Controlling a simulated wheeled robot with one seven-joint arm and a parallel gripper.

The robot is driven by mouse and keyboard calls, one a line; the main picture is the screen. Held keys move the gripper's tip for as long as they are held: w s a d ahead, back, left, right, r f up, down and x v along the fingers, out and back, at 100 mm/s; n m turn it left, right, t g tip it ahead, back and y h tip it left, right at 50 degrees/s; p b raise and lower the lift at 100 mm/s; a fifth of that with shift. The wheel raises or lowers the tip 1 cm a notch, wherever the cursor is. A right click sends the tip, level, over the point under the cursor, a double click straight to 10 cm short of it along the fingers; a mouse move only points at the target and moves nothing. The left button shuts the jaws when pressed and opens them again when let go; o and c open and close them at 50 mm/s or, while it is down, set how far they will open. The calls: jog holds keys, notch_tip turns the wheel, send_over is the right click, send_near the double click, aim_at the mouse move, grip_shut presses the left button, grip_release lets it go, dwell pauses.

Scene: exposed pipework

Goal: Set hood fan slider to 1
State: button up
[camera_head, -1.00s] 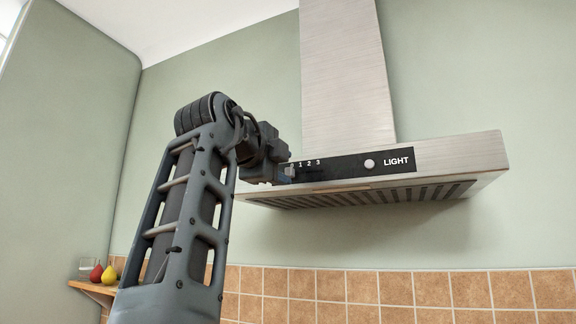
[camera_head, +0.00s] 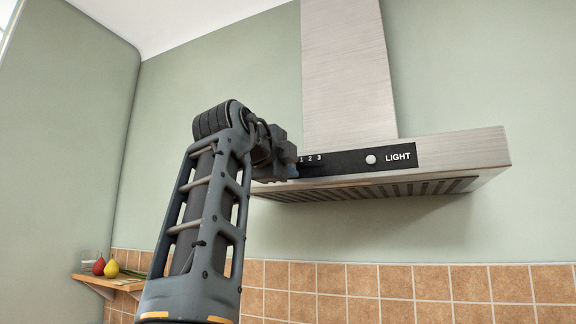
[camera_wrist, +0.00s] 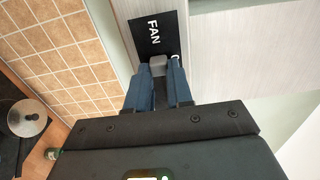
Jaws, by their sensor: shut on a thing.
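The steel range hood (camera_head: 450,150) has a black control strip (camera_head: 335,163) with the marks 1, 2, 3, a round white button and the word LIGHT. My gripper (camera_head: 292,168) is at the left part of this strip and hides the slider there. In the wrist view the black panel (camera_wrist: 150,35) reads FAN, and the grey slider knob (camera_wrist: 157,62) sits between the two blue fingertips of my gripper (camera_wrist: 158,75). The fingers are shut on the knob. The fingers and knob hide part of the scale, so the slider's exact setting cannot be read.
The hood's grilled underside (camera_head: 370,190) overhangs my arm on the right. A small wooden shelf (camera_head: 100,281) with fruit stands at the lower left. Brown tiles (camera_head: 390,282) cover the lower wall. Open space lies below the hood.

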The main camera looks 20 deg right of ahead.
grip_shut()
jog(key=shift+f, duration=0.1)
jog(key=shift+s+d+f+b, duration=0.1)
jog(key=shift+s+d+b, duration=0.4)
jog(key=shift+d+b, duration=0.05)
jog(key=shift+s+d, duration=0.15)
jog(key=shift+s, duration=0.05)
jog(key=o, duration=0.7)
grip_release()
jog(key=shift+o, duration=0.2)
jog(key=b+v, duration=0.2)
jog(key=v, duration=0.5)
jog(key=shift+s+a, duration=0.3)
jog(key=shift+a, duration=0.05)
